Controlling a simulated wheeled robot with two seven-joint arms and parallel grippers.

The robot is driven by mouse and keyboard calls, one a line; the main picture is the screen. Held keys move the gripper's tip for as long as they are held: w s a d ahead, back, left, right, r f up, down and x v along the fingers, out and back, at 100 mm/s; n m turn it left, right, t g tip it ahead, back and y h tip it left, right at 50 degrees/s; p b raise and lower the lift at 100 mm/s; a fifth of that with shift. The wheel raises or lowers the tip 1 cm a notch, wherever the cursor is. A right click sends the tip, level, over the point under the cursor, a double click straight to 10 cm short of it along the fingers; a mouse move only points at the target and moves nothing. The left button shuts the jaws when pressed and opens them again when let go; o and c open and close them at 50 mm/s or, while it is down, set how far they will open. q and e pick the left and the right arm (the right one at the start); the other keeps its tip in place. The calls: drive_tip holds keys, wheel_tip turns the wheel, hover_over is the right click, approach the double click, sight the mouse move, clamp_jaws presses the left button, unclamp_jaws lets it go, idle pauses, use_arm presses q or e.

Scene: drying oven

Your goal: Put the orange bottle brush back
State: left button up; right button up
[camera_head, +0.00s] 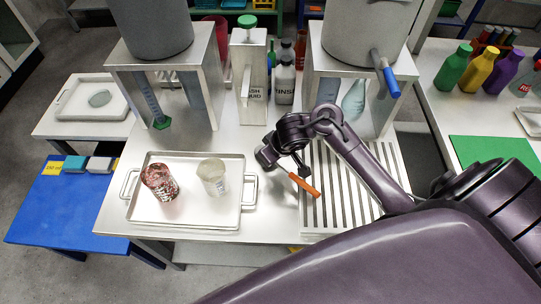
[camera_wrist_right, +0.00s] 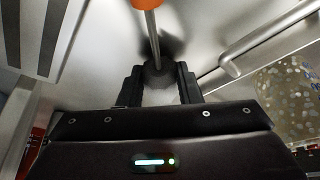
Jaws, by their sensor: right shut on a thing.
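The orange bottle brush shows its orange handle (camera_head: 304,185) in the head view, slanting down to the right beside the left edge of the slatted drying rack (camera_head: 350,222). In the right wrist view its orange handle (camera_wrist_right: 147,4) is at the top edge, with a thin metal shaft (camera_wrist_right: 153,35) running down to the fingers. My right gripper (camera_wrist_right: 160,76) is shut on the brush at the lower end of the shaft, around a dark part that may be the bristles. In the head view my right wrist partly hides this grip. My left gripper is not in view.
A metal tray (camera_head: 185,222) at left holds a red-speckled beaker (camera_head: 160,183) and a cloudy beaker (camera_head: 213,177). Behind stand a dish-liquid jug (camera_head: 250,85), a rinse bottle (camera_head: 285,82) and two metal stands with grey tanks. My right arm spans the rack.

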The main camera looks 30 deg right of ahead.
sight(282, 168)
drive_tip(key=o, duration=1)
drive_tip(key=shift+o, duration=0.2)
drive_tip(key=p+v, duration=0.8)
drive_tip(key=v, duration=0.4)
drive_tip(key=shift+r, duration=0.15)
drive_tip(key=shift+a, duration=0.1)
